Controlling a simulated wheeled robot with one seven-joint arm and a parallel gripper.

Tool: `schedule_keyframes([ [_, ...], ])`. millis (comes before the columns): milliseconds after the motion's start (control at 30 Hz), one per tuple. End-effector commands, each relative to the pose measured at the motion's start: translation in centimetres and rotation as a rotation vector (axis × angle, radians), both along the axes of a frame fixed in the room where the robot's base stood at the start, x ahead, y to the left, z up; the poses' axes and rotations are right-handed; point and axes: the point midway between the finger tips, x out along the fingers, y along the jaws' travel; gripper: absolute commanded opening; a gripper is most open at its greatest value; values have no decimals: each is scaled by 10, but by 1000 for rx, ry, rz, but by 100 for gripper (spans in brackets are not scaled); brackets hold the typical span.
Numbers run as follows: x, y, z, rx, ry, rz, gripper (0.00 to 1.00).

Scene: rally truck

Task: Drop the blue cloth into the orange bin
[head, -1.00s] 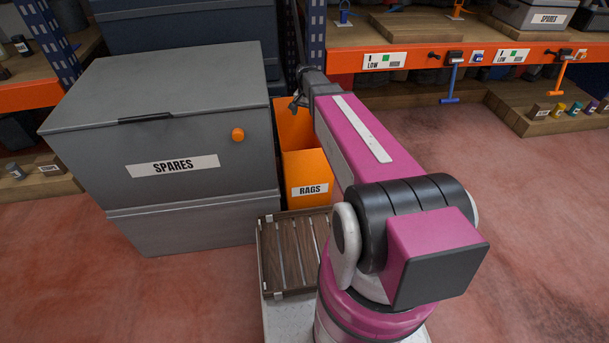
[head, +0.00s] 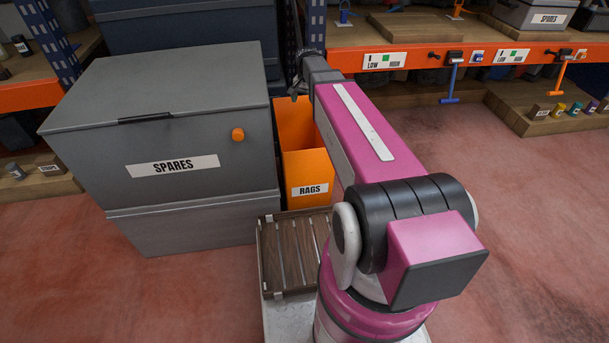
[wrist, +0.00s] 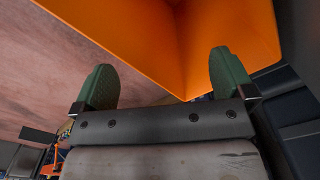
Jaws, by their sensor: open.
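The orange bin (head: 306,172), labelled RAGS, stands on the floor between the grey SPARES box and my arm. My gripper (head: 298,88) shows only in part in the head view, dark and small at the bin's far upper end, with my arm hiding the rest. In the wrist view my gripper (wrist: 163,78) has two green fingers spread wide with nothing between them. Orange bin walls (wrist: 165,40) fill the upper middle beyond the fingers. The blue cloth is not visible in either view; most of the bin's inside is hidden.
The grey SPARES box (head: 190,190) stands close on the bin's left. A slatted wooden tray (head: 292,255) lies in front of the bin. An orange-edged shelf (head: 430,58) with hooks runs behind to the right. The red floor (head: 520,210) at right is clear.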

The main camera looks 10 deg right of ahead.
Motion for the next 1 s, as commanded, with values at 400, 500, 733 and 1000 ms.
schedule_keyframes([
  [400, 0, 0, 63, 0, -1, 0, 100],
  [500, 0, 0, 70, 0, 0, 0, 100],
  [733, 0, 0, 75, 0, 0, 0, 100],
  [1000, 0, 0, 74, 0, 0, 0, 100],
])
